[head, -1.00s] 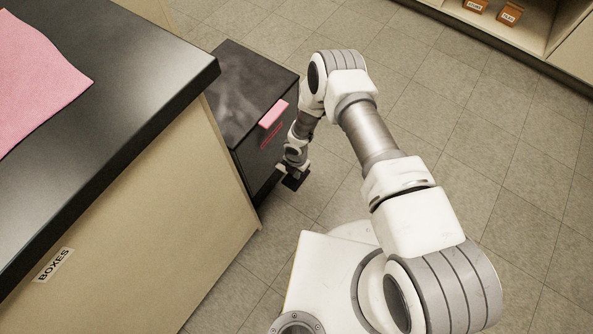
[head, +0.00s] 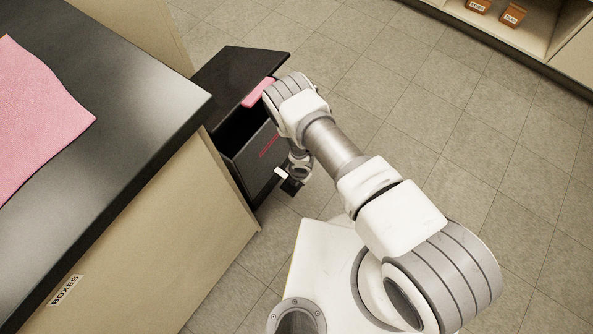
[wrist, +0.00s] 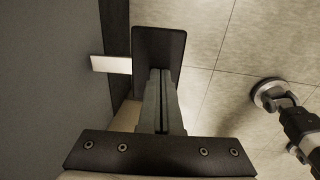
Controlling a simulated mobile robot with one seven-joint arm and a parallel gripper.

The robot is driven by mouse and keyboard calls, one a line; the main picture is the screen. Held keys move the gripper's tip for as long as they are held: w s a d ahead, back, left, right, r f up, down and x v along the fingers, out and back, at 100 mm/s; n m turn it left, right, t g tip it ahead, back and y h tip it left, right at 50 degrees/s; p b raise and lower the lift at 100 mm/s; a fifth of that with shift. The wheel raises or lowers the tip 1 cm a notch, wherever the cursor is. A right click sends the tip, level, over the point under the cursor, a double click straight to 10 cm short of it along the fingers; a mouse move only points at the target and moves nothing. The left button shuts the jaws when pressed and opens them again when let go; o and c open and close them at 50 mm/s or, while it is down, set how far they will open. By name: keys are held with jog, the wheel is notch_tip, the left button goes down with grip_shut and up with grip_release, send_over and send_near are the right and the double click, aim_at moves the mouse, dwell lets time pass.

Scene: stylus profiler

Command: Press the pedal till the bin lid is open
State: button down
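The black bin (head: 250,172) stands on the floor beyond the end of the counter. Its black lid (head: 240,72), with a pink tab (head: 257,93), is tilted up, and a dark opening shows below it. The black pedal plate (wrist: 158,42) sticks out low at the bin's front; it also shows in the head view (head: 291,188). My gripper (wrist: 160,72) is shut with nothing between its fingers. Its tips are over the pedal plate and look in contact with it. In the head view my arm hides part of the bin's front and the gripper.
The counter (head: 130,130) with a pink cloth (head: 38,110) stands close at the left. A small white piece (wrist: 112,64) is at the bin's front beside the pedal. Shelves with orange boxes (head: 513,15) are at the far right. The floor (head: 470,140) between is clear.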

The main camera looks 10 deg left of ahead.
jog(key=shift+s+d+f+y, duration=0.15)
jog(key=shift+d+f+y, duration=0.1)
jog(key=shift+f+y, duration=0.2)
notch_tip(320, 180, down, 2)
jog(key=shift+f+b, duration=0.15)
jog(key=shift+b, duration=0.75)
jog(key=shift+d, duration=0.1)
